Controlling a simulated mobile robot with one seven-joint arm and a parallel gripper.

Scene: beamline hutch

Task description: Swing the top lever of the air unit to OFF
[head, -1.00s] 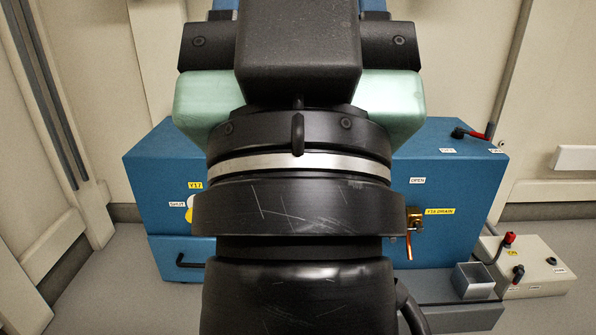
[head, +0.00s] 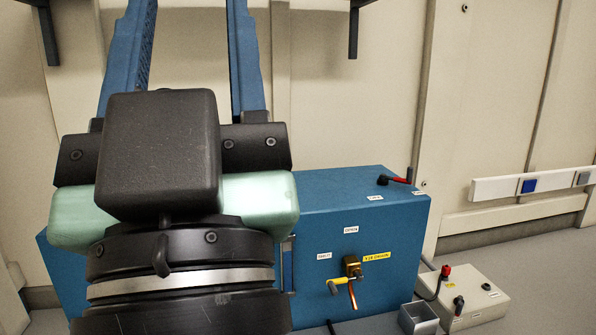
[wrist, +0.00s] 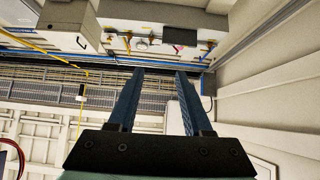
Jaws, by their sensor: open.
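The air unit is a blue box (head: 345,220) on the floor side of the head view, right of my arm, which hides its left part. Its top lever (head: 398,180) lies on the top face near the back right corner. It has a red arm and black ends. Two small white labels sit near it; their words are too small to read. My gripper (head: 190,15) points up and away at the upper left, well clear of the lever. Its two blue fingers stand apart and empty, also in the wrist view (wrist: 160,75). The lever is not recognisable in the wrist view.
On the unit's front are a brass valve (head: 352,267) with a yellow handle and a yellow label (head: 377,257). A grey open box (head: 418,318) and a beige control box (head: 470,298) stand at lower right. A wall is close behind. Space above the unit's right half is clear.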

